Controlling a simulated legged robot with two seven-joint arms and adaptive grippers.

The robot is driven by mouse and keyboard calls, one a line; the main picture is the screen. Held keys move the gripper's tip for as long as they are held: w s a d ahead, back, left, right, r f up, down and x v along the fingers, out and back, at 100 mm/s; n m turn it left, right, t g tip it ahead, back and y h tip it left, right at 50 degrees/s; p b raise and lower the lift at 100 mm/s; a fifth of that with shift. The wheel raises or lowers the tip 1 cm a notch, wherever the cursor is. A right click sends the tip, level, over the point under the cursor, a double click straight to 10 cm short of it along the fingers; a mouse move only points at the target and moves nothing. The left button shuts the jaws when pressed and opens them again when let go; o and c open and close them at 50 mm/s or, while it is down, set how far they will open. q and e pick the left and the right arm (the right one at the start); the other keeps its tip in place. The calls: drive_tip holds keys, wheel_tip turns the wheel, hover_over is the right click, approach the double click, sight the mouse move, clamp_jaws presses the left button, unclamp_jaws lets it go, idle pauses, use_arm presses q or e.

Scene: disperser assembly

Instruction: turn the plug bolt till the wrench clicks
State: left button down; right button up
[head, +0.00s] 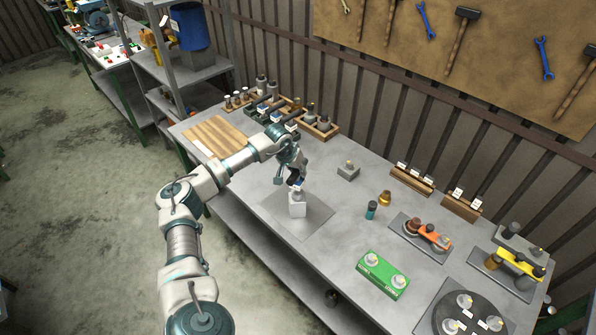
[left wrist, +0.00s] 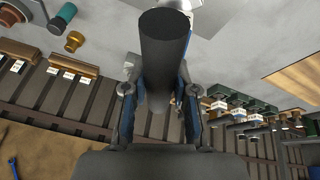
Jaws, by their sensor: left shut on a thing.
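My left gripper (head: 296,178) is above a small pale block (head: 297,208) on a grey mat, in the middle of the bench. In the left wrist view its two fingers (left wrist: 160,112) are shut on the dark cylindrical handle of the wrench (left wrist: 165,45). The wrench's working end is hard to make out in the head view. The plug bolt cannot be made out clearly; the top of the block is partly covered by the gripper, and I cannot tell whether the wrench touches it. My right gripper is in neither view.
A grey square block (head: 348,172), a teal-banded cylinder (head: 371,210) and a brass part (head: 385,198) stand right of the mat (head: 315,218). A green fixture (head: 383,276) is nearer the front edge. Wooden racks (head: 320,128) line the back. A wooden board (head: 213,135) lies left.

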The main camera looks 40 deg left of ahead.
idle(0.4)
use_arm(q)
drive_tip(key=shift+m, duration=0.4)
drive_tip(key=shift+n, duration=0.3)
drive_tip(key=shift+r, duration=0.15)
drive_tip(key=shift+r+p, duration=1.8)
drive_tip(key=shift+r, duration=0.65)
drive_tip(key=shift+d, duration=0.1)
